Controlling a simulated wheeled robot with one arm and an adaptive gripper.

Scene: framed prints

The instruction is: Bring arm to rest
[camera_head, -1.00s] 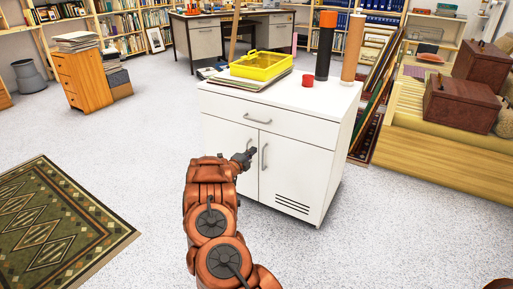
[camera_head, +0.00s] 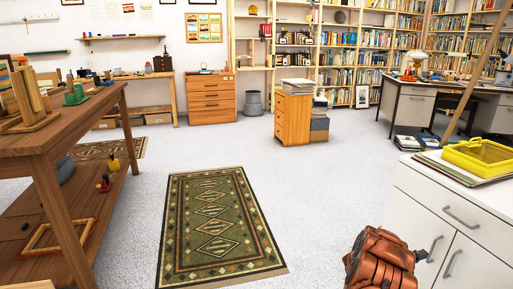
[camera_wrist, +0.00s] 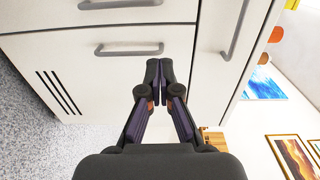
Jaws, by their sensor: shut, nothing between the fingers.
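My copper-coloured arm (camera_head: 378,262) shows at the bottom right of the head view, in front of the white cabinet (camera_head: 408,197). My gripper (camera_head: 436,243) is small and dark there, close to the cabinet's door front. In the wrist view my gripper (camera_wrist: 159,68) is shut, its two dark fingers meeting at the tips with nothing between them. Behind the fingers the wrist view shows the cabinet's white front (camera_wrist: 80,75) with grey handles, turned sideways. I cannot tell whether the fingertips touch the cabinet.
A yellow tray (camera_head: 478,157) sits on papers on the cabinet. A patterned green rug (camera_head: 213,222) lies on open floor. A wooden workbench (camera_head: 60,140) stands at left. A small wooden drawer unit (camera_head: 292,118) and a desk (camera_head: 410,98) stand farther back. The floor between is clear.

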